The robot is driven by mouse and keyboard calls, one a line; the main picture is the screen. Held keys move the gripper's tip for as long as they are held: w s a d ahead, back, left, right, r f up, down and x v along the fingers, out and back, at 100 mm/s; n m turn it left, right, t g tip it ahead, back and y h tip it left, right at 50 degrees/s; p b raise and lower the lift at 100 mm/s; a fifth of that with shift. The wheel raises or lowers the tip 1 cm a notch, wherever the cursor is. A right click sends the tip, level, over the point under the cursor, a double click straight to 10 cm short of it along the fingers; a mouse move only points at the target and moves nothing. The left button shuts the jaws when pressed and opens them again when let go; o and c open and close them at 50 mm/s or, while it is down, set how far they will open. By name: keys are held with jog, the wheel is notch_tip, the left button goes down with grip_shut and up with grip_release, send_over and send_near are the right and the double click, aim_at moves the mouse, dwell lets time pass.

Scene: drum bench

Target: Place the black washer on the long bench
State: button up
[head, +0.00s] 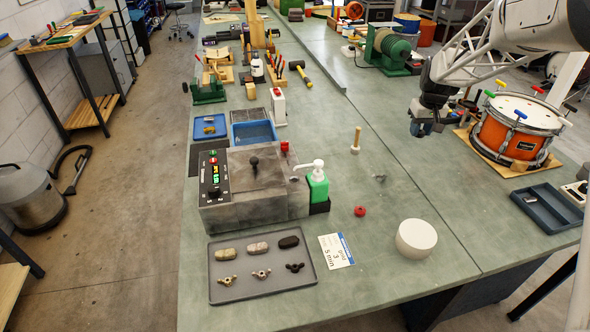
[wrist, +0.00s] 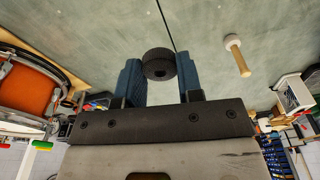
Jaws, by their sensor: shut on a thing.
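The black washer (wrist: 158,64) is a thick dark ring with a hole. In the wrist view it sits between the blue-padded fingers of my gripper (wrist: 158,80), which is shut on it. In the head view my gripper (head: 421,129) hangs at the right, above the long bench (head: 400,185) and left of the drum; I cannot make out the washer there. The grey-green bench top also fills the upper wrist view (wrist: 90,25), with open surface behind the washer.
An orange drum (head: 517,130) and a dark blue tray (head: 548,208) are at the right. A small wooden-handled mallet (head: 356,141), red ring (head: 360,211) and white round block (head: 416,238) stand on the bench. The grey machine (head: 250,190) is at left. Bench between mallet and drum is mostly clear.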

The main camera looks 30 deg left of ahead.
jog(key=s+a+f+n, duration=0.2)
jog(key=s+a, duration=0.2)
jog(key=a, duration=0.4)
jog(key=s+a+f+n, duration=0.2)
jog(key=s+a, duration=0.3)
jog(key=a, duration=0.4)
jog(key=s+a+f+n, duration=0.1)
jog(key=s+a+n, duration=0.2)
jog(key=a, duration=0.5)
jog(key=shift+s+a+f+g+y, duration=0.3)
jog(key=shift+s+a+f+g, duration=0.1)
jog(key=shift+s, duration=0.3)
jog(key=shift+f, duration=3.15)
jog(key=shift+f, duration=0.1)
jog(key=shift+f, duration=1.75)
jog(key=shift+f, duration=0.1)
jog(key=o, duration=0.9)
